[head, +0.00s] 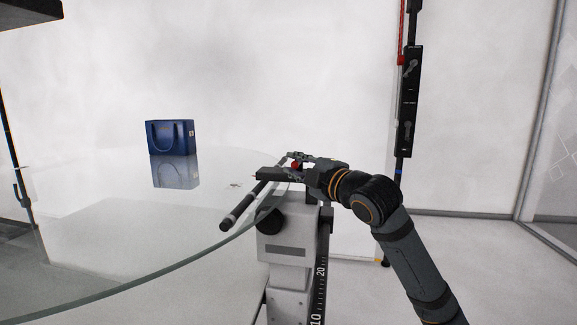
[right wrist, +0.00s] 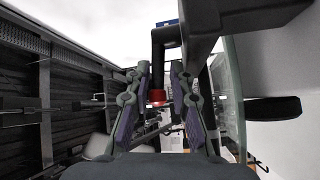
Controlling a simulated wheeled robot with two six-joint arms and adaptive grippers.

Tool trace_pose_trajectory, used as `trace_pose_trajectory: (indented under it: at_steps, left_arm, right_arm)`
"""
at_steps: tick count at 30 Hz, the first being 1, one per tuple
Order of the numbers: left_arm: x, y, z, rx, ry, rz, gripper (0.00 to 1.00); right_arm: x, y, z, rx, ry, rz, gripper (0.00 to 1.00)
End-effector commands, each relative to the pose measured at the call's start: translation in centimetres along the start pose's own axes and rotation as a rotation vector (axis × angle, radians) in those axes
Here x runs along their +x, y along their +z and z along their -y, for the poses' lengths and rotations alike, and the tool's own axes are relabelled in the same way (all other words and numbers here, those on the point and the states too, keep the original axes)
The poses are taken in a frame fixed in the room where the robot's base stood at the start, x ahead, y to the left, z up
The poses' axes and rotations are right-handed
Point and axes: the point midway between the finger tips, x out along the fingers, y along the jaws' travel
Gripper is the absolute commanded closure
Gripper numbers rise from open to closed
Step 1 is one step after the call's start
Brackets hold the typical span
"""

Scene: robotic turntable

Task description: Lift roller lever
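The roller (head: 243,205) is a long dark bar lying slantwise over the edge of the glass turntable, on top of a grey post. A red-tipped lever (head: 297,164) shows by the far end of the bar. My right gripper (head: 276,165) is open there, its fingers spread around the lever. In the right wrist view the lever's dark bent arm comes down to a red end (right wrist: 157,96) between the two fingers (right wrist: 156,100), with visible gaps on both sides. The gripper partly hides the lever in the head view. My left gripper is not in view.
The round glass turntable (head: 110,235) fills the left, with a blue gift bag (head: 170,137) standing on it. The grey post (head: 287,245) with a black knob (head: 271,222) and a ruler strip is below my gripper. A black stand (head: 409,100) rises behind. Open floor lies right.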

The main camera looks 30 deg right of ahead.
Motion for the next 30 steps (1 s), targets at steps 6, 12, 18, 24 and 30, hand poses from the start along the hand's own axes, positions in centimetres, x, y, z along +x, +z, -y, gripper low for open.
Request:
trace_pose_trajectory:
  at_steps: [6, 12, 18, 24, 30]
  left_arm:
    - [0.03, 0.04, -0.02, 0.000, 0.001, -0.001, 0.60]
    - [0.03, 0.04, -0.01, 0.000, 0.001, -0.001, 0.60]
    - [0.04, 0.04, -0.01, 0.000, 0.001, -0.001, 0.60]
    - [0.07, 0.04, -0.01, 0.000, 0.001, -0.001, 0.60]
    - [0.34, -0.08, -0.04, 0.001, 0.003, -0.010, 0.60]
  right_arm:
    - [-0.03, -0.05, -0.04, 0.000, 0.000, -0.001, 0.78]
    - [-0.02, -0.05, -0.04, 0.000, 0.000, -0.001, 0.98]
    - [-0.02, -0.04, -0.02, 0.001, 0.000, -0.001, 1.00]
    - [-0.03, 0.00, -0.01, 0.000, -0.001, -0.004, 1.00]
    - [-0.22, 0.32, 0.00, 0.000, -0.012, -0.046, 1.00]
